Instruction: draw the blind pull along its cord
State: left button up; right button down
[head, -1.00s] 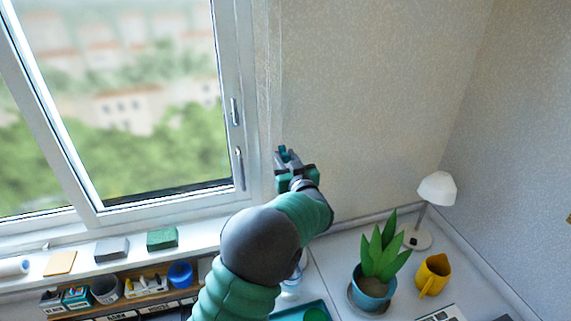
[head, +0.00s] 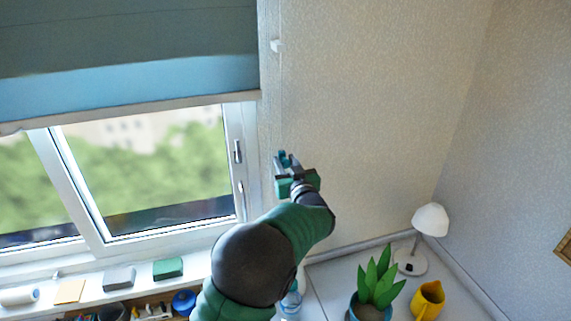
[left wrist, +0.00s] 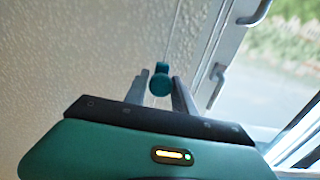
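The blind pull (left wrist: 161,82) is a small teal knob on a thin pale cord (left wrist: 178,30), beside the window frame. In the left wrist view it sits between the fingertips of my left gripper (left wrist: 160,90), which look shut on it. In the head view my left gripper (head: 285,168) is close to the wall right of the window, with the teal pull (head: 281,155) at its tips. The grey-blue blind (head: 130,85) covers the upper part of the window. My right gripper is not in view.
A small white bracket (head: 276,46) is on the wall above the gripper. The window handle (head: 238,151) is left of it.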

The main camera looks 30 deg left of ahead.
pick_arm(q)
jog(key=o, duration=0.3)
jog(key=shift+f, duration=0.1)
jog(key=shift+s+d+f, duration=0.1)
jog(key=shift+s+d, duration=0.1)
jog(key=shift+d, duration=0.15)
jog(key=b+v, duration=0.3)
jog(key=v, duration=1.3)
jog(key=shift+b, duration=0.35)
